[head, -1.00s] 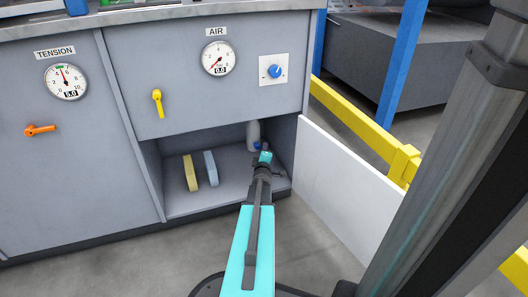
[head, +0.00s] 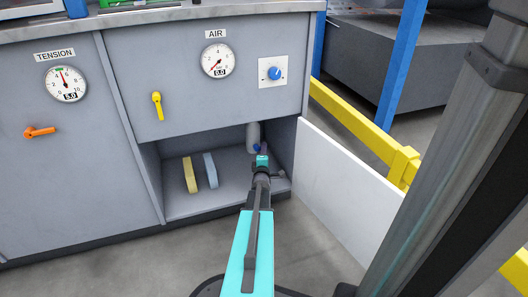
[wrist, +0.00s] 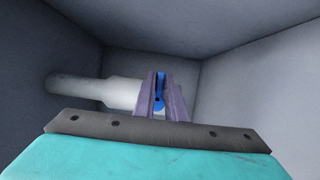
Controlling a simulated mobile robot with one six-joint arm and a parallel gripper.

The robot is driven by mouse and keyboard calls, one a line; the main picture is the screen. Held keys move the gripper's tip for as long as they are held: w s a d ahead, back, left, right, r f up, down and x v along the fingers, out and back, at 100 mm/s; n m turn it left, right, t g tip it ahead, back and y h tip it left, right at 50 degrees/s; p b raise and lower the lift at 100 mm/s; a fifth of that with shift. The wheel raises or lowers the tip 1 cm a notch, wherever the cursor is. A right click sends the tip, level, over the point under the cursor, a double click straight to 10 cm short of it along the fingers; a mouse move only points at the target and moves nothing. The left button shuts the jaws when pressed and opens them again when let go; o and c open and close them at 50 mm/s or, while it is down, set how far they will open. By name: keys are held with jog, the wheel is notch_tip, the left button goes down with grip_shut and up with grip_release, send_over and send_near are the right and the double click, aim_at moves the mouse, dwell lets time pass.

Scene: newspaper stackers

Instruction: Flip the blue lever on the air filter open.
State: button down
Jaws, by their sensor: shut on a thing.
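The air filter (head: 253,134) is a grey-white cylinder inside the open lower compartment of the cabinet, near its right wall. It also shows in the wrist view (wrist: 112,92), lying sideways in the picture. The blue lever (wrist: 159,88) sits at the filter's end, between my gripper's fingers. A bit of the lever (head: 257,149) shows in the head view beside my wrist. My gripper (wrist: 161,96) is shut on the blue lever. In the head view my arm hides most of the fingers and the lower end of the filter.
A yellow block (head: 189,175) and a pale blue block (head: 210,170) stand on the compartment floor left of my arm. A white panel (head: 345,190) stands to the right of the opening. The AIR gauge (head: 219,61) reads 0.0.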

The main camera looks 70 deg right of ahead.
jog(key=shift+r, duration=0.1)
jog(key=c, duration=1.8)
grip_release()
jog(key=shift+a, duration=0.1)
jog(key=p+v, duration=0.5)
jog(key=v, duration=0.8)
jog(key=shift+a, duration=0.35)
jog(key=shift+s, duration=0.1)
